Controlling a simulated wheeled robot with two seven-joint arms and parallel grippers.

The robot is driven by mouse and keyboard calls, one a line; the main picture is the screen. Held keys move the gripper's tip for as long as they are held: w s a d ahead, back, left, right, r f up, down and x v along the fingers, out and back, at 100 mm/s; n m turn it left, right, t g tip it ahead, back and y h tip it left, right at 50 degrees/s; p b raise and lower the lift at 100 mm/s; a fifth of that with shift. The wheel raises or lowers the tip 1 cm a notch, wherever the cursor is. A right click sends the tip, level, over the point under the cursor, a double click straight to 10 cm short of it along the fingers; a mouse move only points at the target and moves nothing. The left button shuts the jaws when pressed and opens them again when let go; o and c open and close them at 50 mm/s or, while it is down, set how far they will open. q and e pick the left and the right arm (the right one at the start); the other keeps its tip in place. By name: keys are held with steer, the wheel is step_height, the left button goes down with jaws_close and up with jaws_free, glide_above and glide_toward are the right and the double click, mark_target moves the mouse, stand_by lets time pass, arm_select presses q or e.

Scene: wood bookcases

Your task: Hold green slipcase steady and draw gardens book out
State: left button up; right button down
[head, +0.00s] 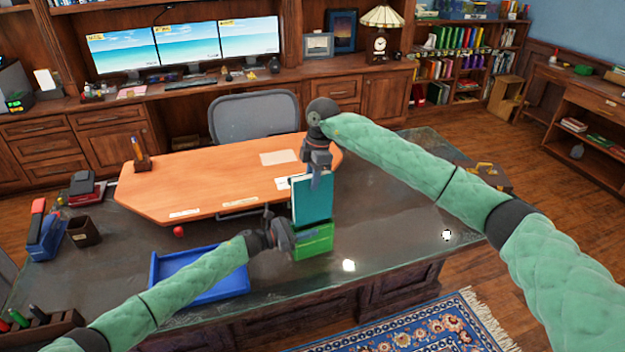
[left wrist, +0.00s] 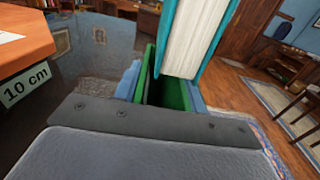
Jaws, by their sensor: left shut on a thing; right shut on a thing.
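The green slipcase (head: 314,243) stands on the dark desk top, open side up. My left gripper (head: 284,237) is shut on it from the left; in the left wrist view, blue fingers flank the slipcase (left wrist: 146,78). The teal gardens book (head: 312,200) is upright above the slipcase, gripped at its top by my right gripper (head: 317,174). In the left wrist view the book (left wrist: 195,35) shows white pages and teal covers, with the dark slipcase interior visible below it. I cannot tell whether its bottom edge is fully clear of the opening.
A blue tray (head: 168,290) lies left of the slipcase, behind my left forearm. An orange desk panel (head: 200,180) is behind, with a pen holder (head: 138,155). A small red ball (head: 179,231) and dark cup (head: 84,231) are at left. The desk right of the slipcase is mostly clear.

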arm_select(q)
steer(key=o, duration=1.1)
steer(key=shift+o, duration=0.2)
